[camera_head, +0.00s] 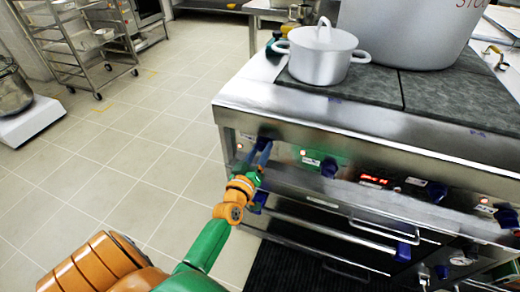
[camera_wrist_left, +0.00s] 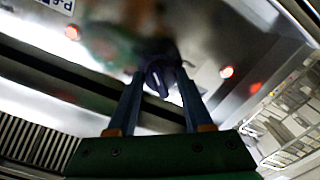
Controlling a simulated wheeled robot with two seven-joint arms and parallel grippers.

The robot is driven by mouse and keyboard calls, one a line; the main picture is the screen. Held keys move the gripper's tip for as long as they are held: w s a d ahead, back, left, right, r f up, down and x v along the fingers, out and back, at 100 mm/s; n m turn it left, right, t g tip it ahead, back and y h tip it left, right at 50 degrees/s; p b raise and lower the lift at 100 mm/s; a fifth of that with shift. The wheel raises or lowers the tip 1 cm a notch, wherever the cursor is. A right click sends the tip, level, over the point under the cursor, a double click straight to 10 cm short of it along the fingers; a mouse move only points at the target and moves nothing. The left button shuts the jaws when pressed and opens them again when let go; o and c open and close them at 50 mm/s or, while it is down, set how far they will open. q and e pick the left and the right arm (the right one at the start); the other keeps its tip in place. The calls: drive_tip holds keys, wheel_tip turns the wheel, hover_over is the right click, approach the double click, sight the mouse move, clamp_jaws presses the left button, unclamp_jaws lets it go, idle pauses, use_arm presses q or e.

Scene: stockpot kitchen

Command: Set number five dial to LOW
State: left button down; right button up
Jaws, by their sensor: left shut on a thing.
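A row of dark blue dials runs along the stove's steel front panel. My left gripper (camera_head: 264,153) reaches up to the panel at its left end. It is shut on the leftmost dial (camera_head: 261,141). In the left wrist view, this dial (camera_wrist_left: 158,72) sits between the two blue fingertips (camera_wrist_left: 160,85). The other dials (camera_head: 329,167) are to the right along the panel. The labels are too small or blurred to read, so I cannot tell the numbers or settings.
A white lidded pot (camera_head: 322,57) and a large stockpot (camera_head: 408,30) stand on the dark cooktop. A horizontal handle (camera_head: 345,232) crosses the front below the dials. A wheeled rack (camera_head: 78,45) stands at the far left. The tiled floor (camera_head: 125,150) left of the stove is clear.

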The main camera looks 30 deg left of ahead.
use_arm(q)
drive_tip(key=shift+n, duration=2.1)
drive_tip(key=shift+c, duration=1.6)
unclamp_jaws()
drive_tip(key=v, duration=0.7)
drive_tip(key=shift+p, duration=0.45)
